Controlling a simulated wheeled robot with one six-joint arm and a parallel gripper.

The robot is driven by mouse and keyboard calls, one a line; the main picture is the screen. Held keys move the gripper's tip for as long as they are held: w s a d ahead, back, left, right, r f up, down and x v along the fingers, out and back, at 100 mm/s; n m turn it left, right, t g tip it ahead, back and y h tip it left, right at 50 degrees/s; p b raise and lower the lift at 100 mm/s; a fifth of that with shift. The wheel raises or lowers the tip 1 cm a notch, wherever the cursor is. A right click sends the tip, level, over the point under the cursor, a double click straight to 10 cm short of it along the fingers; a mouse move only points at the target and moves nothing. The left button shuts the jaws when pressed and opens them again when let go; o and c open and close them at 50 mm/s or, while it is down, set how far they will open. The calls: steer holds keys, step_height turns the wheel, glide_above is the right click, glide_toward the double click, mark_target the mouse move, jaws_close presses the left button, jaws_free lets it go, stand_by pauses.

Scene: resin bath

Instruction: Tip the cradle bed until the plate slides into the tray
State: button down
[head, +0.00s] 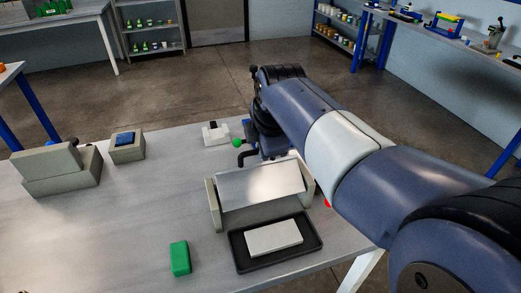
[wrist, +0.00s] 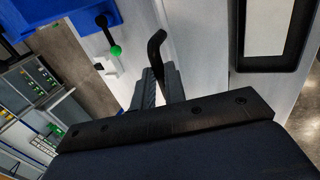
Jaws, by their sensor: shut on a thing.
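The cradle (head: 214,206) stands on the bench with its shiny grey bed (head: 260,183) between two end walls. The bed is bare and appears to slope toward the tray. The dark tray (head: 241,263) lies in front of it, and the pale plate (head: 273,237) lies inside the tray. The tray (wrist: 292,61) and plate (wrist: 268,25) also show at upper right in the wrist view. My gripper (wrist: 158,85) is shut on a black bent handle (wrist: 155,45) behind the cradle. The handle (head: 247,157) also shows in the head view; my arm hides its join to the bed.
A green block (head: 180,258) lies left of the tray. A small white device with a green-knobbed lever (head: 238,142) stands close to my gripper. Grey blocks (head: 60,170) and a box with a blue top (head: 126,146) sit at left. The bench between is clear.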

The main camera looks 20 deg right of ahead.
steer(key=shift+s+r, duration=0.1)
steer(key=shift+s, duration=0.15)
steer(key=shift+s+r, duration=0.15)
steer(key=shift+s, duration=0.6)
steer(key=shift+s+b, duration=0.1)
steer(key=shift+b, duration=0.2)
steer(key=c, duration=1.5)
jaws_free()
steer(key=shift+o, duration=0.2)
steer(key=v, duration=1)
steer(key=shift+s+r+p, duration=0.3)
steer(key=shift+p, duration=0.05)
